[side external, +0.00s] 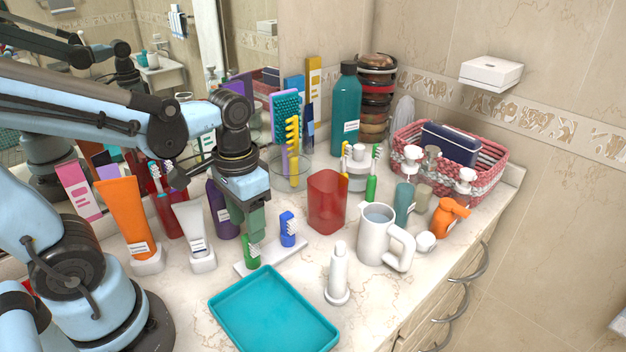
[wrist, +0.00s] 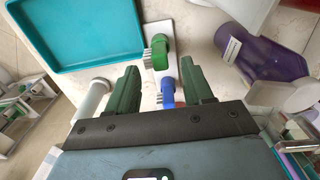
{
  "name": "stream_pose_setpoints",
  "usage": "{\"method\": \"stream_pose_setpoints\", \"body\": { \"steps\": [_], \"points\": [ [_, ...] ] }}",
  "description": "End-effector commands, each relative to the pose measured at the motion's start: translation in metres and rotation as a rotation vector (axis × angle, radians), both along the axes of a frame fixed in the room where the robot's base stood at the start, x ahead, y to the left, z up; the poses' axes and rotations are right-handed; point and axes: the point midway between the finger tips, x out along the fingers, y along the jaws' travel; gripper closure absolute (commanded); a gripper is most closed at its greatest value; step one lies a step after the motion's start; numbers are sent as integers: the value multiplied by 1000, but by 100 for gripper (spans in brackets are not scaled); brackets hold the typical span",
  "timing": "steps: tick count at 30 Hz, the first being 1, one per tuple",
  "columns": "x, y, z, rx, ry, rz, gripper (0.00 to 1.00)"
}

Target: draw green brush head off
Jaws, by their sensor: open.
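The green brush head (side external: 252,254) stands on a white holder plate (side external: 293,250) on the counter, next to a blue brush head (side external: 288,230). My gripper (side external: 249,232) points down just above the green head in the side view. In the wrist view my gripper (wrist: 160,68) is open, with one finger on each side. The green head (wrist: 158,54) lies near the line between the fingertips, a little beyond them, and no finger visibly touches it. The blue head (wrist: 168,95) shows nearer the palm. The exact height gap is hard to tell.
An empty teal tray (side external: 272,312) lies in front of the plate. A purple bottle (side external: 220,210) and upright tubes are close on the left.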

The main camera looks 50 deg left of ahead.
Motion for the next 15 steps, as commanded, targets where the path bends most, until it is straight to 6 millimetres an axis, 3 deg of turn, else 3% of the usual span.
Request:
{"method": "stream_pose_setpoints", "body": {
  "steps": [15],
  "points": [
    [0, 0, -49, -1, -1, -1, 49]
  ]
}}
